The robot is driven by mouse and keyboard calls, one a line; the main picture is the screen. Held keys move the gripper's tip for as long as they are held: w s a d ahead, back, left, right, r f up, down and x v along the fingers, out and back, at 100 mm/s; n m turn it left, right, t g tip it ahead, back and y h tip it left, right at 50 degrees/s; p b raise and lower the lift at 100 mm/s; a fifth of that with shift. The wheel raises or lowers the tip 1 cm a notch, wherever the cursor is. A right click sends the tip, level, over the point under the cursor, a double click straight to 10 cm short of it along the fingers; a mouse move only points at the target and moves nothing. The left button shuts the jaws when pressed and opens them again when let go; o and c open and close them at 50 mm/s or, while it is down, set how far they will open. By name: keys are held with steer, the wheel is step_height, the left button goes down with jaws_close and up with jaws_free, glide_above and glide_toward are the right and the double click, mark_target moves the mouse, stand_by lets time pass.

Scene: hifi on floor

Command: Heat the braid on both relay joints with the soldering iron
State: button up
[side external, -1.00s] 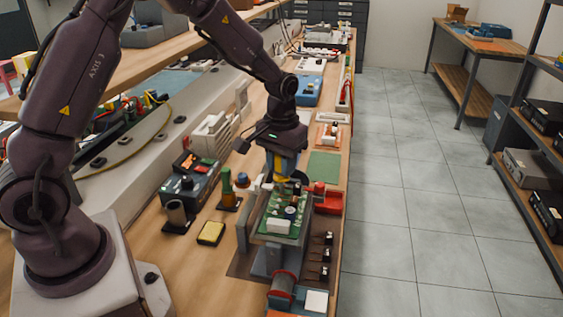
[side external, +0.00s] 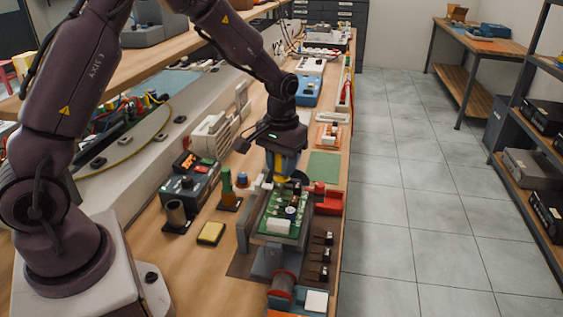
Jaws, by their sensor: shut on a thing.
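My gripper (side external: 281,172) is over the far end of the green circuit board (side external: 268,222), pointing down. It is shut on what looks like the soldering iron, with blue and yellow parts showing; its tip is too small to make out. The board sits in a grey holder (side external: 245,222). A white block (side external: 278,227), perhaps a relay, stands on its near half, with small dark and blue parts behind. The braid and the joints cannot be made out at this size.
Left of the board are a soldering station (side external: 190,187), a dark cup-like stand (side external: 176,213) and a yellow sponge (side external: 211,233). A red item (side external: 328,200) lies right of it, and several black clips (side external: 322,255) nearer. A spool (side external: 283,285) stands in front.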

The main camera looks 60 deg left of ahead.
steer(key=shift+r, duration=2.25)
steer(key=shift+w+a+f, duration=0.25)
steer(key=shift+f, duration=0.35)
steer(key=shift+w+a+f, duration=0.3)
steer(key=shift+f, duration=0.35)
steer(key=shift+w+a+f, duration=0.25)
steer(key=shift+f, duration=0.35)
steer(key=shift+s+f, duration=0.1)
steer(key=shift+f, duration=0.45)
stand_by(1.5)
steer(key=shift+r, duration=0.1)
steer(key=shift+r, duration=2.3)
